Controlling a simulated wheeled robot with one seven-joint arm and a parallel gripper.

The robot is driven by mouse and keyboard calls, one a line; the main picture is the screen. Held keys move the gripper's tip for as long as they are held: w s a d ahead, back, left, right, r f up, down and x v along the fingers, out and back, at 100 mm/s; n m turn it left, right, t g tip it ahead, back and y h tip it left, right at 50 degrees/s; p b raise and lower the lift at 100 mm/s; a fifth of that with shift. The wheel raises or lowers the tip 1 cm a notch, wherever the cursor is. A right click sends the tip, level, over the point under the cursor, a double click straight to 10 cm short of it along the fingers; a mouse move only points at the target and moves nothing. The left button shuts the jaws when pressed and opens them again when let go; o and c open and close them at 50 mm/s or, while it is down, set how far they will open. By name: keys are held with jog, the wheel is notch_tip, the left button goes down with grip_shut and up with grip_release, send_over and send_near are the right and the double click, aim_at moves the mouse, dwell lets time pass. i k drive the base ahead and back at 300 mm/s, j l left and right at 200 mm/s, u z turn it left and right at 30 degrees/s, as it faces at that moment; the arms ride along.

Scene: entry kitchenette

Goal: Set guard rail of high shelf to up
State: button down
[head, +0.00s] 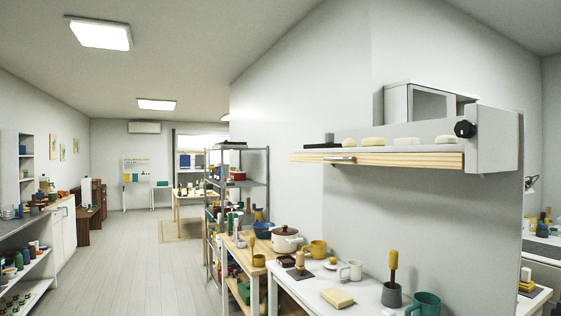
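The high shelf (492,138) is a grey wall shelf at the right of the head view, above a white table. Its guard rail (420,161) is a pale wooden board along the front edge, with a metal handle (340,160) near its left end. The rail sits low, and things on the shelf show above its top edge. A black round knob (464,129) is at the shelf's right end, by the grey end panel. Several cream rounded things (407,143) and a flat dark thing (318,145) lie on the shelf. My gripper is not in view.
Below the shelf, a white table (372,290) holds a beige block (337,298), mugs and a grey pot (392,295) with a tall yellow-topped tool. A metal rack (240,184) stands left of it. Open floor (150,265) runs along the left.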

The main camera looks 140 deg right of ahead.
aim_at(456, 160)
jog(key=z, duration=5.35)
